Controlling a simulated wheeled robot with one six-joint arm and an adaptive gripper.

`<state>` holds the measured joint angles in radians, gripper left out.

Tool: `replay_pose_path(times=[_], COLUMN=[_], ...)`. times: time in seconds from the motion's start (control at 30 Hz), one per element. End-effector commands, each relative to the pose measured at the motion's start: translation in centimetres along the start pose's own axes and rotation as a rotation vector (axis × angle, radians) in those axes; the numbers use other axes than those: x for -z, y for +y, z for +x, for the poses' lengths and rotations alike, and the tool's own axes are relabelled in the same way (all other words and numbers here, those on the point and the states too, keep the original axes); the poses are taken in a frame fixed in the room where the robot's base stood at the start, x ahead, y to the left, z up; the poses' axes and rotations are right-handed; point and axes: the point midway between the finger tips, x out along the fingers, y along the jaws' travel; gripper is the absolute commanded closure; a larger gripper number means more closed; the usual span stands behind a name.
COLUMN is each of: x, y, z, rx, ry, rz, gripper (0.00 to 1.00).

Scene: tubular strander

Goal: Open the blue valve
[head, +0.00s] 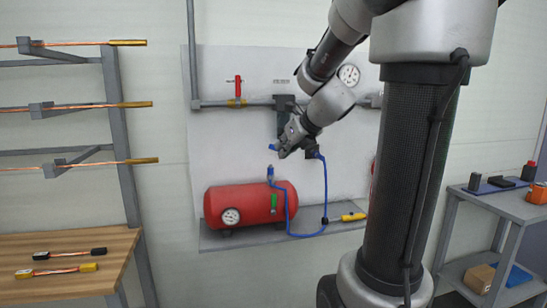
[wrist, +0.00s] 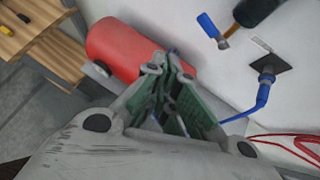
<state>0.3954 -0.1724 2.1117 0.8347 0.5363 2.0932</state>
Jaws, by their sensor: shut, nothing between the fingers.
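The blue valve shows in the head view as a small blue handle (head: 273,147) just left of my gripper's tip. In the wrist view its blue lever (wrist: 207,25) slants away from a brass-coloured stem at the end of a dark pipe. My gripper (head: 284,152) is in front of the wall panel, above the red tank. In the wrist view my gripper (wrist: 165,60) is shut and empty, with green inner pads. The lever is up and right of the fingertips there, apart from them. Part of the valve is hidden behind my gripper in the head view.
The red tank (head: 238,205) with a gauge sits on a grey shelf (head: 222,240). A blue hose (head: 325,190) loops beside it. A red-handled valve (head: 238,88) is on the pipe above. A wooden table (head: 110,245) stands left, a grey cart (head: 500,197) right.

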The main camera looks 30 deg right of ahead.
Motion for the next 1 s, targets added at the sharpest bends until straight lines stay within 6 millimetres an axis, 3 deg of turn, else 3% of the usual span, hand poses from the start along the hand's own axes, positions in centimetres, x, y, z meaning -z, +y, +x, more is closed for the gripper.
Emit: replay_pose_path(times=[0.1,0.23,0.37,0.73,1.0], x=[-1.4,-2.0,-2.1,-2.5,-2.7], y=[-3.0,-4.4,-4.6,-5.0,-5.2], z=[1.4,2.2,3.6,10.0,12.0], rx=[0.042,0.057,0.058,0.057,0.058], ry=[-0.051,-0.081,-0.084,-0.082,-0.084], rz=[0.313,0.475,0.506,0.500,0.497], gripper=[1.00,1.00,1.00,1.00,1.00])
